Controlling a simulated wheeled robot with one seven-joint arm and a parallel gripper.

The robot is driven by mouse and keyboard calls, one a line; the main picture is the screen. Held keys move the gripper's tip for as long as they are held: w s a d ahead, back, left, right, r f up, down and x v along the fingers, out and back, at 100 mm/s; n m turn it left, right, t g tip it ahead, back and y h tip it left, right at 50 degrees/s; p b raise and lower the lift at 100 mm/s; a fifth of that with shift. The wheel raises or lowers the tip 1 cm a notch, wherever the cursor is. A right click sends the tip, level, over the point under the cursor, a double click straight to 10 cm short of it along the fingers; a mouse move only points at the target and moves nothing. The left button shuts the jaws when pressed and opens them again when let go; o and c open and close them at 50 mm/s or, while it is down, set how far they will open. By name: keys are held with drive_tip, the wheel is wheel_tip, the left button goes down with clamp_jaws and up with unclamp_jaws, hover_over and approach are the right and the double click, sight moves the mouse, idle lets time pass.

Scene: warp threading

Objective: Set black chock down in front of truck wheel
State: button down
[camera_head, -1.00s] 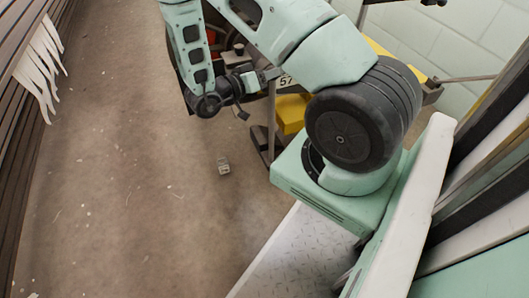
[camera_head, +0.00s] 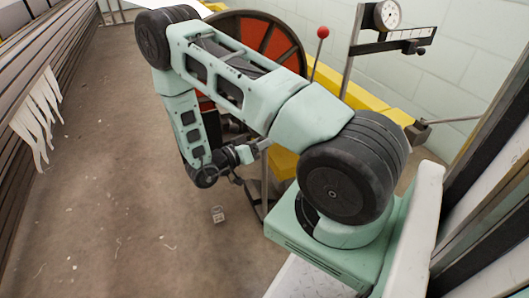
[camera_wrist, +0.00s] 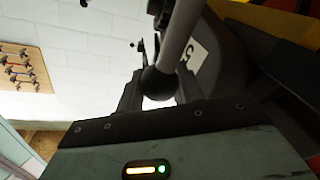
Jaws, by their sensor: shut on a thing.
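My gripper (camera_wrist: 157,95) shows in the wrist view with its dark fingers closed around a black ball knob (camera_wrist: 154,83) on a grey rod (camera_wrist: 182,28). I cannot tell whether this rod belongs to the black chock. In the head view my gripper (camera_head: 262,146) is low beside the yellow truck frame (camera_head: 284,162). A thin upright rod (camera_head: 265,172) stands just below it, with dark parts near the floor. No wedge shape of the chock is clear. The truck wheel cannot be made out; my arm covers much of that area.
A big red and black reel (camera_head: 279,40) stands behind my arm. A red-knobbed lever (camera_head: 322,33) and a dial gauge (camera_head: 387,14) rise by the wall. A small pale block (camera_head: 218,214) lies on the floor. Open floor (camera_head: 120,190) extends to the left.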

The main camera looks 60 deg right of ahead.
sight(264, 168)
wheel_tip(264, 168, down, 3)
drive_tip(key=shift+r+b, duration=0.15)
drive_tip(key=shift+b, duration=0.4)
drive_tip(key=shift+r, duration=0.1)
drive_tip(key=c, duration=0.9)
unclamp_jaws()
